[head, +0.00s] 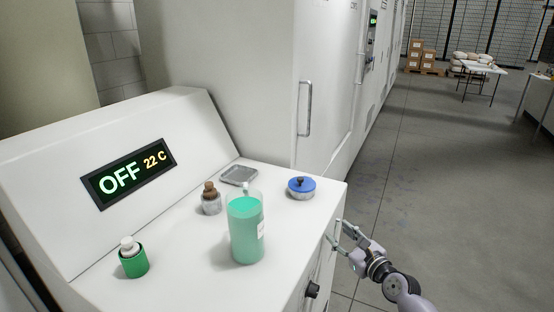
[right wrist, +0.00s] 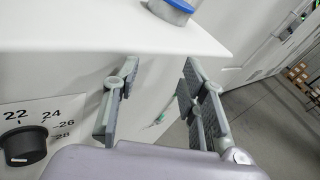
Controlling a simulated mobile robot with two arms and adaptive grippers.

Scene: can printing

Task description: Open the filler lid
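A round blue lid (head: 301,184) with a dark knob sits on a short grey neck near the right edge of the white machine top (head: 190,245); it looks closed. Its lower part shows at the top of the right wrist view (right wrist: 174,8). My right gripper (head: 342,236) is beside the machine's right edge, lower than the top and apart from the blue lid. In the right wrist view the gripper (right wrist: 160,95) has its fingers spread, with nothing between them. My left gripper is not in view.
A display (head: 129,174) reads OFF 22 C. A dial (right wrist: 24,146) is on the side. Open floor lies right.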

